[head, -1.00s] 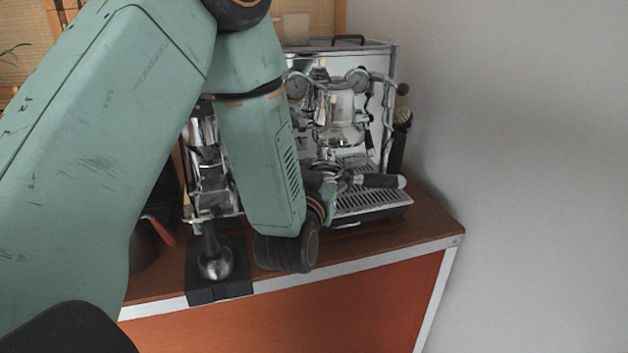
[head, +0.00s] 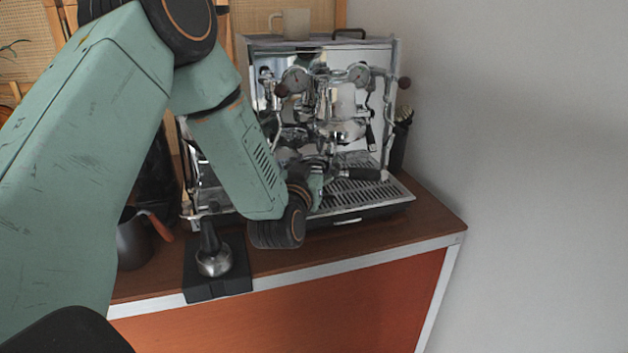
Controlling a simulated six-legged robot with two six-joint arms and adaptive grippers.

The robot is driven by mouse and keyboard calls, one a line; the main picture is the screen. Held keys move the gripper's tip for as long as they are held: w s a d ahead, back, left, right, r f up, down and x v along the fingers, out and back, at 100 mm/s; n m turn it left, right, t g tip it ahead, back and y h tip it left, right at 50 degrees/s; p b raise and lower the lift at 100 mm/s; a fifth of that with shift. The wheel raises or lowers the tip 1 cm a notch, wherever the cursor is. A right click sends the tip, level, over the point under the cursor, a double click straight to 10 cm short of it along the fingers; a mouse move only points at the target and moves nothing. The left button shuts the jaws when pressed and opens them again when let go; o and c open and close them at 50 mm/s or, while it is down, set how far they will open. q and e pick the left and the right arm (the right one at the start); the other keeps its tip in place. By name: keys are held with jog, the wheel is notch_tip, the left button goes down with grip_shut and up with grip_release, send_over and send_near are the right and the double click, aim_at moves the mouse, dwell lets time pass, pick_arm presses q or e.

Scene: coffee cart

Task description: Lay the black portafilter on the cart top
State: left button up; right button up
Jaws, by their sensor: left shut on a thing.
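My left arm comes in from the left, and my left gripper (head: 322,176) is at the front of the espresso machine, partly hidden by its own wrist. The brown wooden cart top (head: 425,212) runs below and in front of the machine. My right gripper is not in view.
The chrome espresso machine (head: 365,85) fills the back of the cart. Bare cart top lies at the front right.

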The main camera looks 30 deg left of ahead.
pick_arm(q)
notch_tip(320, 180, down, 3)
jog(key=shift+w+a+r+b, duration=0.1)
jog(key=shift+a+r+b, duration=0.1)
jog(key=shift+b, duration=0.9)
jog(key=shift+w+f, duration=0.15)
jog(key=shift+f, duration=0.05)
jog(key=shift+w+a, duration=0.1)
jog(key=shift+s+f, duration=0.15)
jog(key=shift+s, duration=0.05)
jog(key=o, duration=1.7)
jog(key=shift+w+f, duration=0.1)
jog(key=shift+f, duration=0.05)
jog(key=shift+o, duration=0.3)
